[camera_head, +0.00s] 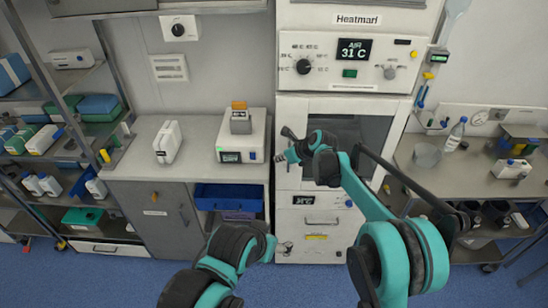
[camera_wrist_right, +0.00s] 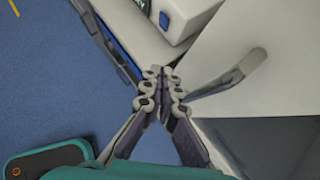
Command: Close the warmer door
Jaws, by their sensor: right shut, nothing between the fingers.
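The warmer is the tall white cabinet (camera_head: 287,110) in the middle of the head view. Its door, with a dark window (camera_head: 372,130), is partly hidden by my right arm, and I cannot tell for sure whether it stands ajar. My right gripper (camera_head: 288,142) is in front of the door's left side. In the right wrist view its fingers (camera_wrist_right: 162,88) are shut and empty. A grey bar handle (camera_wrist_right: 238,76) on the white panel is just right of the fingertips; contact is unclear. My left gripper (camera_head: 285,248) is low, by the warmer's bottom drawer; its fingers are too small to read.
A counter (camera_head: 195,172) with a white device (camera_head: 241,135) stands left of the warmer. A steel table (camera_head: 455,170) with a bottle (camera_head: 456,133) stands to the right. A loaded shelf rack (camera_head: 60,95) is at far left. Blue floor is clear at lower left.

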